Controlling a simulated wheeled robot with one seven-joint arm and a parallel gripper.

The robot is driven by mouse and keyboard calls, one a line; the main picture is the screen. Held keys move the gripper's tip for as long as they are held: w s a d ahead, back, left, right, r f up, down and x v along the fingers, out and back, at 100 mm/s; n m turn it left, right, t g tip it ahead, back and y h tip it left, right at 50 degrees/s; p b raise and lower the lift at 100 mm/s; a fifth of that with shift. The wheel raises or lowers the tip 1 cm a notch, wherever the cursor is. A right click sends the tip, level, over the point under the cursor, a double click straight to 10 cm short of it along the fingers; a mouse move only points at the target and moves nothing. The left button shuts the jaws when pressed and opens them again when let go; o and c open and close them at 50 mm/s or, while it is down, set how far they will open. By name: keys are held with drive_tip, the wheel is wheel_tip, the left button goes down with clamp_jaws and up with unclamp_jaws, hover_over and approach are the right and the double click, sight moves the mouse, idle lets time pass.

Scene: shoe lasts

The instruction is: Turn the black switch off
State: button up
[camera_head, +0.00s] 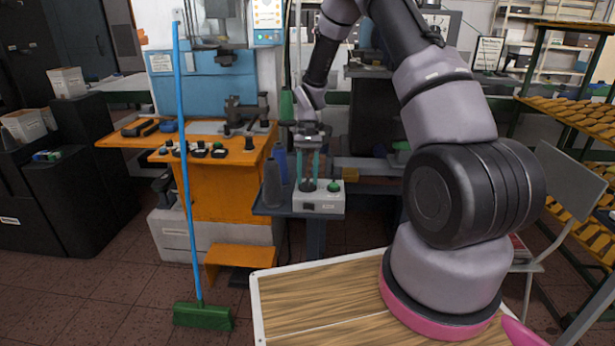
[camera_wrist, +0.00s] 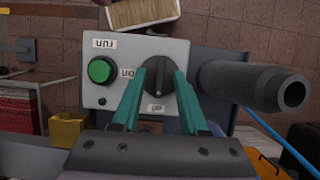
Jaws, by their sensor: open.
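The black switch (camera_wrist: 157,84) is a round rotary knob on a light grey control box (camera_wrist: 110,118). Its raised ridge runs roughly up and down in the wrist view. A small label on its left seems to read "on", and one below it seems to read "off", both upside down. My gripper (camera_wrist: 160,79) is open, with one teal finger on each side of the knob. I cannot tell whether the fingers touch it. In the head view, my gripper (camera_head: 309,180) points down over the box (camera_head: 319,203), with the switch (camera_head: 307,186) between its fingertips.
A green button (camera_wrist: 101,70) sits beside the switch on the same box, under a "run" label. A dark grey cylinder (camera_wrist: 252,86) stands close on the other side. The box rests on a small grey shelf (camera_head: 270,209). An orange workbench (camera_head: 217,180) is to the left.

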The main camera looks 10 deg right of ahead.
drive_tip(key=v, duration=1)
drive_tip(key=shift+r, duration=0.3)
drive_tip(key=shift+w, duration=0.1)
drive_tip(key=s+d+r+t, duration=0.1)
drive_tip(key=s+r+t, duration=0.3)
drive_tip(key=r, duration=0.6)
drive_tip(key=s+d+r+t, duration=0.1)
drive_tip(key=s+r, duration=0.5)
drive_tip(key=r, duration=0.4)
drive_tip(key=s+d+r+t, duration=0.1)
drive_tip(key=s+r+t, duration=0.2)
drive_tip(key=s, duration=0.5)
drive_tip(key=s+d+r+t, duration=0.1)
drive_tip(key=s+r+t, duration=0.2)
drive_tip(key=s, duration=0.6)
drive_tip(key=shift+d+r+m+t+y, duration=0.2)
drive_tip(key=shift+r+m+t+y, duration=0.15)
drive_tip(key=shift+r, duration=0.25)
drive_tip(key=shift+s, duration=0.1)
